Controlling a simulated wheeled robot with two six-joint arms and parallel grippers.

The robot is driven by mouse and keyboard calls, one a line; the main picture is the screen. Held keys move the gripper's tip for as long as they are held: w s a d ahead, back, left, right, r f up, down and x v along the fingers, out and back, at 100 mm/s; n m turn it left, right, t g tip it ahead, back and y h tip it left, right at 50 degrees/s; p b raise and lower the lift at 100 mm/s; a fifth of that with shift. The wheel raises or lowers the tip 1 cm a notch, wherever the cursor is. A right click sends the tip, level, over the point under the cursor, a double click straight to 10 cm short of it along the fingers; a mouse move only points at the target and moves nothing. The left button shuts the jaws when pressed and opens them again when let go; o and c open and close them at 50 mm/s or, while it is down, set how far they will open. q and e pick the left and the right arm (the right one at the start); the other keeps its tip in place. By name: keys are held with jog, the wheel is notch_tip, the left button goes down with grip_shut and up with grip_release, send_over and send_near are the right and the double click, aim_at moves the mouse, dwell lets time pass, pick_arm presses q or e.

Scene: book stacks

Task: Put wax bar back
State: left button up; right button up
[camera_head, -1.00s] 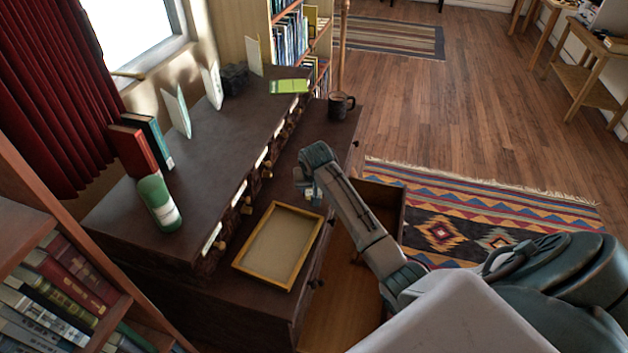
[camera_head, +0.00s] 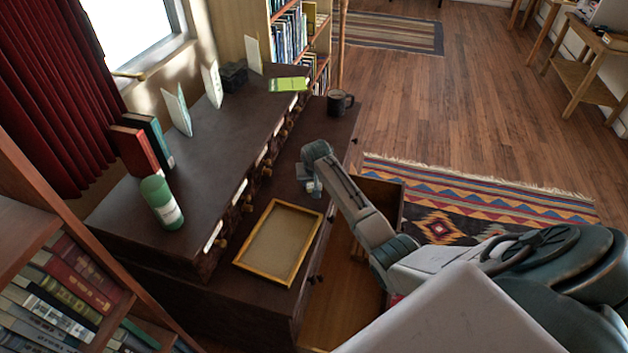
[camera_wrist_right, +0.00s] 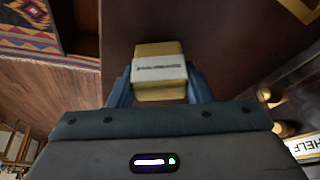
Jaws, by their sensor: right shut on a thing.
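My right gripper (camera_head: 310,188) hangs over the lower dark wooden ledge of the desk, behind the wood-framed tray (camera_head: 298,208). In the right wrist view it is shut on the wax bar (camera_wrist_right: 159,50), a tan block with a white printed paper band, held between the two blue-grey fingers. In the head view the bar is too small and hidden to make out. The tray looks empty, with a flat tan bottom. My left gripper is out of view.
An open drawer (camera_head: 343,305) sticks out right of the tray, below my arm. A dark mug (camera_head: 340,103) stands at the ledge's far end. A row of labelled small drawers (camera_head: 247,196) borders the ledge. A green bottle (camera_head: 161,203) and books stand on the upper top.

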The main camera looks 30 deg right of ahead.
jog(key=o, duration=0.9)
jog(key=shift+f, duration=0.1)
jog(key=b+v, duration=0.1)
jog(key=v, duration=1.1)
